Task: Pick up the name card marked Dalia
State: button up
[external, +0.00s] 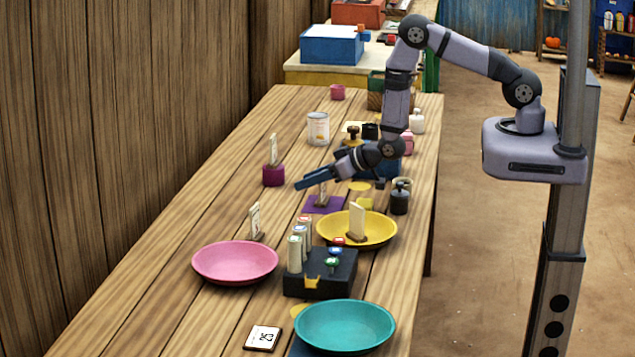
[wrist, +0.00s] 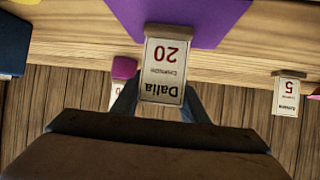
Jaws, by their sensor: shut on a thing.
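The name card marked Dalia (wrist: 165,72) shows in the wrist view upside down, with a red 20 and a small brown base at its upper end. My gripper (wrist: 161,104) has one dark finger on each side of it and is shut on the card. In the external view my gripper (external: 309,180) is over the purple mat (external: 335,203), with the card (external: 322,190) upright just below the fingers and partly hidden. The card's base is on or just above the mat; I cannot tell which.
A black box with several rolls (external: 320,272) and a teal plate (external: 345,326) stand nearer the camera. The table's left side is mostly clear.

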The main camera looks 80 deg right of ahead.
jog(key=shift+r, duration=0.2)
notch_tip(320, 180, up, 10)
jog(key=b, duration=0.2)
jog(key=shift+f, duration=0.15)
dwell(0.5)
